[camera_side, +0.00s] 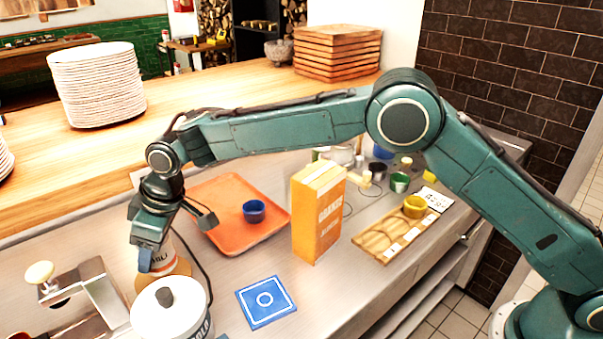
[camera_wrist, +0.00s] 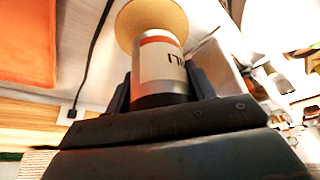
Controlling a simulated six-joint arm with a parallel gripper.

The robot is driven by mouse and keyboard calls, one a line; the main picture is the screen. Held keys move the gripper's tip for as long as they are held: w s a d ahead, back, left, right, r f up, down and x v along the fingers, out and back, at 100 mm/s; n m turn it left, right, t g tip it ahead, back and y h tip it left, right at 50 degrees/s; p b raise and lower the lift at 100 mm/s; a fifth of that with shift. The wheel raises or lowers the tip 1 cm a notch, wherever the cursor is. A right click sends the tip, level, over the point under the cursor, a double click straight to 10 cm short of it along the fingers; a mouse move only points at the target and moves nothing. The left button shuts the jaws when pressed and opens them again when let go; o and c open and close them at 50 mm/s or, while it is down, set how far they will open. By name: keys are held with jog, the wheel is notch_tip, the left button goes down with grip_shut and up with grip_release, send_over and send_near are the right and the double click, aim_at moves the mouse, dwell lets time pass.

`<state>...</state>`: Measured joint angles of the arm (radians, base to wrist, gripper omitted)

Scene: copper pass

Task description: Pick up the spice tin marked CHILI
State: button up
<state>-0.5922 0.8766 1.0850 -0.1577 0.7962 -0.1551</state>
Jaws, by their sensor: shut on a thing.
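The spice tin (camera_side: 164,258) has a white label with the letters "LI" showing, and an orange-red band; most of its name is hidden. My gripper (camera_side: 153,258) points down at the left of the counter and is shut on the tin. In the wrist view, the tin (camera_wrist: 160,62) sits between my two fingers (camera_wrist: 158,90), with part of its lettering in view. A round tan disc (camera_wrist: 140,18) is at the tin's far end. I cannot tell whether the tin touches the disc.
A white canister (camera_side: 168,312) stands close in front of the tin. An orange tray (camera_side: 222,193) with a blue cup (camera_side: 254,211), an orange box (camera_side: 316,215), a blue mat (camera_side: 265,301) and a wooden rack (camera_side: 385,242) lie to the right. A metal device (camera_side: 85,297) is at left.

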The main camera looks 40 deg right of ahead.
notch_tip(320, 180, up, 16)
dwell(0.5)
dwell(0.6)
